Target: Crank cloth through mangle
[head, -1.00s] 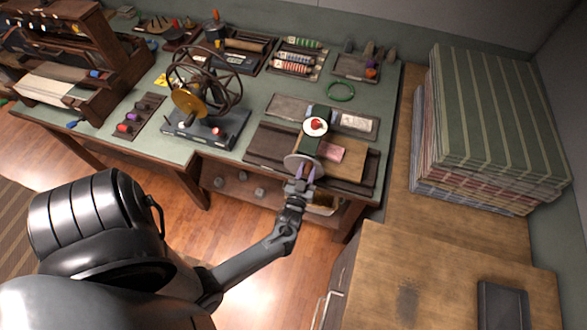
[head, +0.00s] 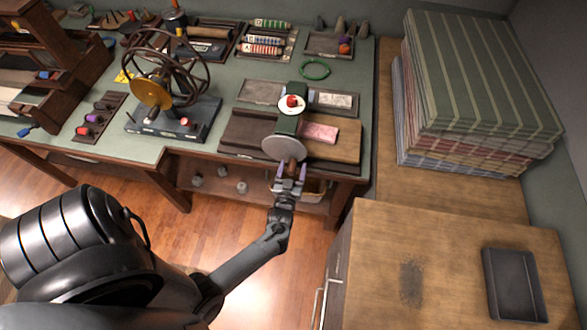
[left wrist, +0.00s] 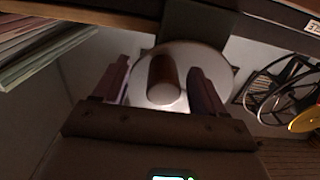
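The mangle (head: 288,124) is a small green-bodied press with a red knob on top, standing on a brown board at the table's front edge. A pink cloth (head: 319,133) lies flat on the board to its right. A pale round disc (head: 283,147) faces me and bears a brown crank handle (left wrist: 165,78). My left gripper (head: 291,175) is open in front of the disc. In the left wrist view its fingers stand on either side of the handle, with visible gaps. My right gripper is not in view.
A spoked wheel device (head: 165,90) stands on the table to the left. A green ring (head: 314,69) and a grey tray (head: 262,93) lie behind the mangle. Stacked striped cloth (head: 480,85) and a wooden cabinet top (head: 450,255) are at right.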

